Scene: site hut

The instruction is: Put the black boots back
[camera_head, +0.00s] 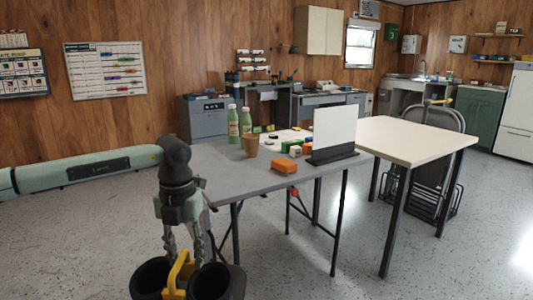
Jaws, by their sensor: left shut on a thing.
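The black boots (151,279) show at the bottom of the head view as two dark round openings side by side, with a yellow clip-like handle (178,272) between them. My left gripper (184,254) points down over them and is shut at the yellow handle. The lower parts of the boots are cut off by the frame's bottom edge, so I cannot tell whether they touch the floor. My right gripper is not in view.
A grey folding table (232,182) stands just right of my left gripper, holding green bottles (233,124), a brown cup (250,145), an orange block (284,168) and a white panel (334,131). A cream table (418,139) adjoins it. Speckled floor is open at the left and front right.

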